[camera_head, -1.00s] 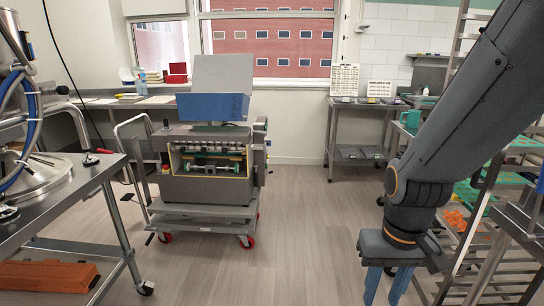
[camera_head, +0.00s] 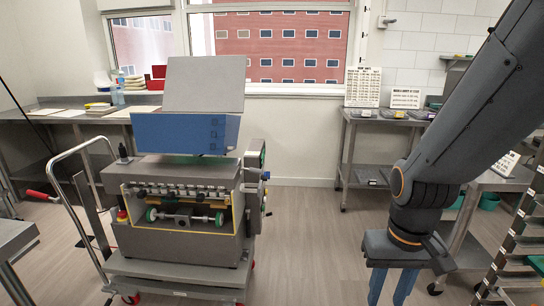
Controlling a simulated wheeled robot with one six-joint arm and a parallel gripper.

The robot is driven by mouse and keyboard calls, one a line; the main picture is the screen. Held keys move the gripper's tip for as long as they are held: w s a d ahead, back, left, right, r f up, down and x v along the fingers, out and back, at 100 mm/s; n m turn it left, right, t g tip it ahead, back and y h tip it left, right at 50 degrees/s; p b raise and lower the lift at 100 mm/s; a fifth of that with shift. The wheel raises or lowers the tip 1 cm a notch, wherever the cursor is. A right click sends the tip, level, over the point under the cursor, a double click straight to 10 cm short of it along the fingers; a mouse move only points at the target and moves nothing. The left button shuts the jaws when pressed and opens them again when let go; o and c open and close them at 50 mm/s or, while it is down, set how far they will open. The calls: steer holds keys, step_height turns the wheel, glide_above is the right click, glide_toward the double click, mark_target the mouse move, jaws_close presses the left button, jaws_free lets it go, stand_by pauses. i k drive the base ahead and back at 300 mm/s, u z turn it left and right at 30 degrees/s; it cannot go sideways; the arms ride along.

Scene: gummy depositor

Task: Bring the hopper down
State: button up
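The hopper, a blue box (camera_head: 185,133) with a raised grey lid (camera_head: 205,84), sits on top of the grey depositor machine (camera_head: 180,239). The machine's open front shows a row of nozzles and a roller with green ends. My gripper (camera_head: 392,290) hangs at the lower right, well apart from the machine, with two blue fingers pointing down. A gap shows between the fingers and nothing is seen between them; the fingertips are cut off by the frame's lower edge.
The machine stands on a grey wheeled cart (camera_head: 175,273) with a push handle at its left. A side table (camera_head: 346,158) with signs stands behind at the right. A rack (camera_head: 510,240) is at the far right. The floor (camera_head: 310,235) between machine and gripper is clear.

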mark_target(210, 134)
steer(key=i, duration=2.8)
steer(key=u, duration=1)
